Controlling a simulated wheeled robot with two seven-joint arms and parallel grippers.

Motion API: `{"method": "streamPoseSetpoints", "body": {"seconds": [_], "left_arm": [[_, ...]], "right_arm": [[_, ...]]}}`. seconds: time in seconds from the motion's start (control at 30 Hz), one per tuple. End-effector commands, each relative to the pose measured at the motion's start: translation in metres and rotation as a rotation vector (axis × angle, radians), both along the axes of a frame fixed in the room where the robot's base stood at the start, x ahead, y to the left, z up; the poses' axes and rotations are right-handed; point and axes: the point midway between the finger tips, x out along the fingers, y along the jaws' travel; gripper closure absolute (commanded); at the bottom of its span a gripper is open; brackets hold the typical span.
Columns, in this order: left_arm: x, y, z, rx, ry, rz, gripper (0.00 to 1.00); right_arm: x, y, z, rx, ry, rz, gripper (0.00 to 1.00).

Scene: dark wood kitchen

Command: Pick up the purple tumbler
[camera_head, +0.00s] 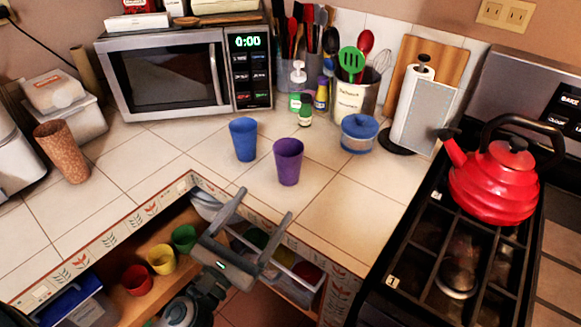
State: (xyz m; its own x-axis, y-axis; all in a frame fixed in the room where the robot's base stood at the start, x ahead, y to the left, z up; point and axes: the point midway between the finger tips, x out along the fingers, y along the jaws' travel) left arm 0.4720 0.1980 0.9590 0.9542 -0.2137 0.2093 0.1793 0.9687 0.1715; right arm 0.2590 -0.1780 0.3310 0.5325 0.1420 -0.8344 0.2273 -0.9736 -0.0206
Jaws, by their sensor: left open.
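The purple tumbler (288,163) stands upright on the tiled counter (325,215), near its front edge. A blue tumbler (243,139) stands just behind and to the left of it, with a small gap between them. My left gripper (258,205) comes up from below, in front of the counter edge. Its two fingers are spread apart and empty, pointing up toward the counter, short of the purple tumbler and not touching it. My right gripper is not in view.
A microwave (170,75) is at the back left. A red kettle (495,180) sits on the stove at right. An open drawer with colored cups (162,259) lies below the counter edge.

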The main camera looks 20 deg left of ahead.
Motion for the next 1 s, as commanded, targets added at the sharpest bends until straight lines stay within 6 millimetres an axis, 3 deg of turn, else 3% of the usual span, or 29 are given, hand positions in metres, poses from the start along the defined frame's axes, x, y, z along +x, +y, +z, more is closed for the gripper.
{"method": "streamPoseSetpoints", "body": {"seconds": [0.2, 0.67, 0.87, 1.0], "left_arm": [[0.007, 0.016, -0.012, -0.155, 0.090, 0.035, 0.22], [0.011, 0.016, -0.011, -0.160, 0.092, 0.037, 0.22], [0.030, 0.013, -0.006, -0.161, 0.090, 0.037, 0.22], [0.050, 0.010, -0.003, -0.159, 0.090, 0.037, 0.22]], "right_arm": [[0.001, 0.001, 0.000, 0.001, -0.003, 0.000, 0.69], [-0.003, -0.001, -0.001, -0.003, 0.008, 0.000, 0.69], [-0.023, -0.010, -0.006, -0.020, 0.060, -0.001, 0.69], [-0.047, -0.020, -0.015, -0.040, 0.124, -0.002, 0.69]]}}
